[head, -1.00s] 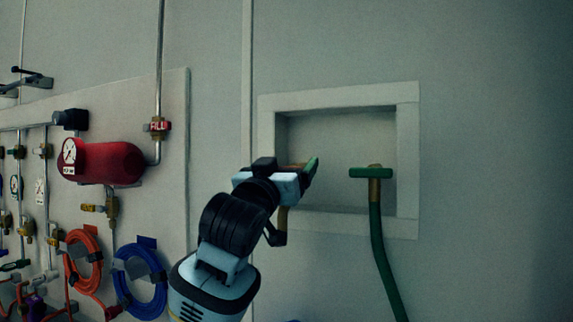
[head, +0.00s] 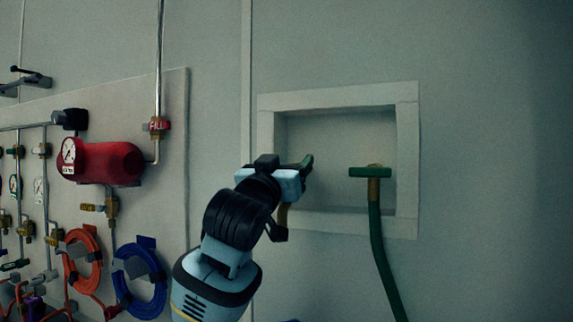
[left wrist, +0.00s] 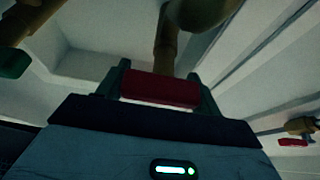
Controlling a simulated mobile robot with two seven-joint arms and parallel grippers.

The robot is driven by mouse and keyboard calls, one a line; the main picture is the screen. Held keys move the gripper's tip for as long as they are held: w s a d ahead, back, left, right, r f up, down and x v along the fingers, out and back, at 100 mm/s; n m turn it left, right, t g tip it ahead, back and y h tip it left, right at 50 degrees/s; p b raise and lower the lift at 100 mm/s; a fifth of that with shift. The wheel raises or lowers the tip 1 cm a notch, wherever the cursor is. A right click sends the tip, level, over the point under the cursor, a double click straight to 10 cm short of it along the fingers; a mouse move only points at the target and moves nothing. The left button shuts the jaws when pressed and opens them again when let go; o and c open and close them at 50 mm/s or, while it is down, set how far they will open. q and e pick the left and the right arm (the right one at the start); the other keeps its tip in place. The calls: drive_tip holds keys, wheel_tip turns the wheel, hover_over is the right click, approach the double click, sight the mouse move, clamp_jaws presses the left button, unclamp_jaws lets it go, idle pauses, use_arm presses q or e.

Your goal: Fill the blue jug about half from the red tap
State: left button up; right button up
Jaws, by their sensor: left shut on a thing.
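The red tap's handle (left wrist: 160,88) lies between the two green fingers of my left gripper (left wrist: 160,92), which is shut on it. Its brass body (left wrist: 166,45) shows behind the handle in the left wrist view. In the head view my left gripper (head: 303,172) reaches into the left part of the wall recess and hides the red handle. The blue jug cannot be made out for certain; only a small blue sliver (head: 292,320) shows at the bottom edge of the head view. My right gripper is out of view.
A green-handled tap (head: 370,171) with a green hose (head: 380,250) stands at the right in the framed recess (head: 408,150). On the left, a panel (head: 175,110) carries a red tank (head: 112,163), gauges, valves and coiled orange and blue hoses. The wall on the right is bare.

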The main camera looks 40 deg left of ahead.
use_arm(q)
drive_tip(key=shift+m, duration=0.3)
drive_tip(key=m+h, duration=0.1)
drive_tip(key=m, duration=0.2)
drive_tip(key=m+h, duration=0.2)
drive_tip(key=shift+d+m, duration=0.2)
drive_tip(key=shift+m, duration=0.2)
drive_tip(key=shift+w+d+f+m+h, duration=0.1)
drive_tip(key=shift+m+h, duration=0.5)
drive_tip(key=shift+m, duration=0.6)
drive_tip(key=shift+d+f+m+h, duration=0.1)
drive_tip(key=shift+m+h, duration=0.5)
drive_tip(key=shift+m, duration=0.6)
drive_tip(key=o, duration=1)
drive_tip(key=shift+b+v, duration=0.45)
drive_tip(key=shift+v, duration=3.45)
